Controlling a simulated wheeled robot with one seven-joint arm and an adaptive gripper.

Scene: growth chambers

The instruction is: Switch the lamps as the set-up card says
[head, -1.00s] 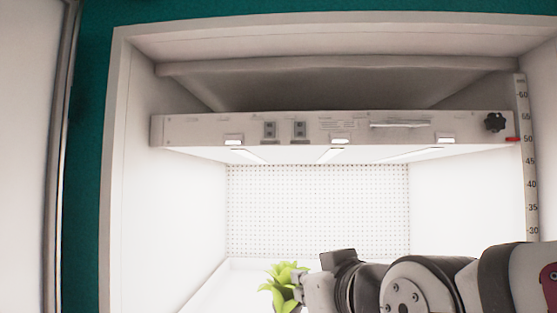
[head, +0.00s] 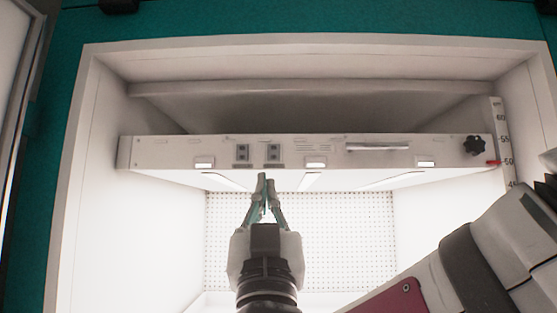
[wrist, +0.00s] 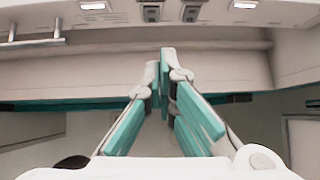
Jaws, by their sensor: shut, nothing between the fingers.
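The white lamp panel (head: 385,159) spans the chamber, with light strips (head: 308,181) glowing on its underside. Two grey switches, a left one (head: 242,153) and a right one (head: 273,153), sit on its front face; their rocker positions are too small to tell. In the wrist view the switches (wrist: 151,12) (wrist: 191,11) show at the top edge. My gripper (head: 262,177) is shut and empty, pointing up just below the panel's lower edge in the picture, under the gap between the switches. Its fingertips (wrist: 165,52) show in the wrist view. No set-up card is in view.
Bright tabs (head: 315,163) sit along the panel front. A bar handle (head: 377,147) and a black knob (head: 474,145) are at its right, beside a height scale (head: 502,140) with a red pointer. A perforated back wall (head: 340,235) lies behind. Chamber walls bound both sides.

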